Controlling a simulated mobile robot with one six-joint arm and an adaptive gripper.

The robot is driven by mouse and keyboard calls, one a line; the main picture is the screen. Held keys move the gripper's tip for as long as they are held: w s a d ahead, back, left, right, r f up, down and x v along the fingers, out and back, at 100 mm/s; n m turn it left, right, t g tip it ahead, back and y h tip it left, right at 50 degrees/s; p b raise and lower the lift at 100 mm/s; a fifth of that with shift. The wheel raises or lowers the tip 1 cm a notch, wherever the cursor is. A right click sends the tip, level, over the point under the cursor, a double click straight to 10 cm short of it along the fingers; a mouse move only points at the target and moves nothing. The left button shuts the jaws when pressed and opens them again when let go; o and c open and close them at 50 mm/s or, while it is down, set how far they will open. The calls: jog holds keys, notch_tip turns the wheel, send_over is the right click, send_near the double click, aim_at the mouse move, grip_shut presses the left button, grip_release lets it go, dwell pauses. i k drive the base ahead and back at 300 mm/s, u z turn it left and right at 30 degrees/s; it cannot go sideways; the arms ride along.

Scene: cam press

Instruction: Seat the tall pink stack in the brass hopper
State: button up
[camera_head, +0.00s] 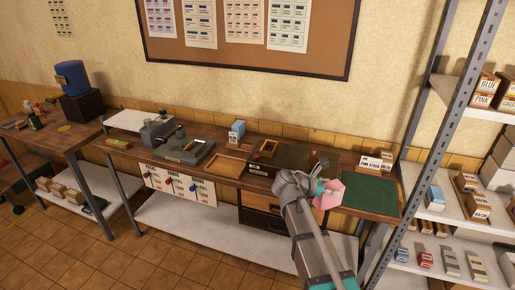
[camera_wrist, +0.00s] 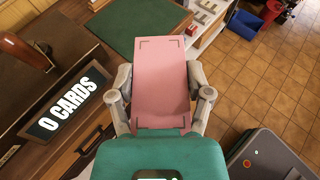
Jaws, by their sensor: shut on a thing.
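The pink stack (camera_head: 330,194) is in my gripper (camera_head: 319,186), held above the right part of the workbench near its front edge. In the wrist view the stack (camera_wrist: 161,75) is a long pink slab with dark corner marks, between the two grey fingers of my gripper (camera_wrist: 161,90). A small brass-coloured open frame (camera_head: 267,147), which looks like the hopper, sits on a dark box on the bench, to the left of my gripper and apart from it. It is not clear in the wrist view.
A green mat (camera_head: 371,196) lies clear at right, before a metal shelf (camera_head: 467,192). A dark box labelled "O CARDS" (camera_wrist: 66,103) is close to my gripper's left.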

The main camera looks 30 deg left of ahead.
aim_at(269, 150)
jog(key=u, duration=0.3)
jog(key=i, duration=1.3)
jog(key=u, duration=0.1)
